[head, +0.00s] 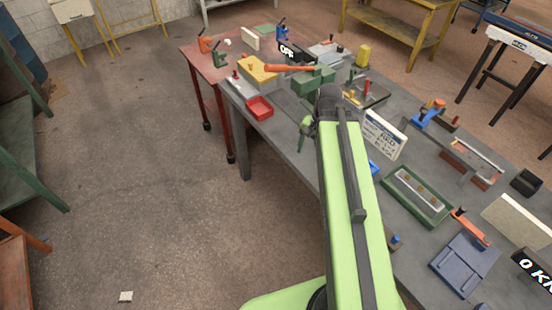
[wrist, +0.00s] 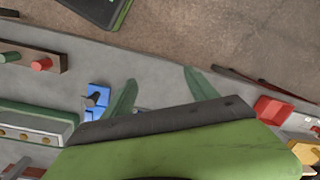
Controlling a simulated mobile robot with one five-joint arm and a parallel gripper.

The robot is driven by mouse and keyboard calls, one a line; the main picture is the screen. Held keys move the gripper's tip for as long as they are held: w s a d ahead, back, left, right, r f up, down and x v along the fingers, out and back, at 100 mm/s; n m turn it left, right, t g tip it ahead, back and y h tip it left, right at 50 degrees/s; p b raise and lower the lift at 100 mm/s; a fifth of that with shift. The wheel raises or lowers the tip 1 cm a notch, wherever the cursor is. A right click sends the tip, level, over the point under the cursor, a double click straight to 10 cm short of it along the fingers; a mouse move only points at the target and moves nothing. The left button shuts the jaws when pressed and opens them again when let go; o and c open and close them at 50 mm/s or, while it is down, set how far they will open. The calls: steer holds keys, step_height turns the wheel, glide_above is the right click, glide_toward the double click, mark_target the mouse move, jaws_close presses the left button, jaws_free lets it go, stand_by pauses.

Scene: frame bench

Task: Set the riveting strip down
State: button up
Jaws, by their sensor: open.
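A pale strip with several brass-coloured dots (head: 417,189) lies in a green tray (head: 397,200) on the right part of the grey bench; it looks like the riveting strip. It also shows in the wrist view (wrist: 28,134), at the left edge, partly cut off. My gripper (head: 304,133) is over the bench's front edge, left of the tray and apart from it. In the wrist view its two green fingers (wrist: 160,84) are spread, with nothing between them. Part of the gripper in the head view is hidden behind my arm.
A blue fixture (wrist: 97,97) is close left of the fingers. A red bin (head: 260,107) stands near the bench's front edge, by a yellow block (head: 258,70). A white sign (head: 384,134) stands behind my arm. Open floor (head: 130,170) lies left of the bench.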

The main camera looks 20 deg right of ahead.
steer(key=w+a+n+h, duration=0.1)
steer(key=a+n, duration=0.7)
steer(key=a, duration=0.6)
steer(key=shift+a+n, duration=0.3)
steer(key=shift+a, duration=0.05)
step_height(320, 180, down, 5)
steer(key=b, duration=0.5)
steer(key=shift+s+f, duration=0.1)
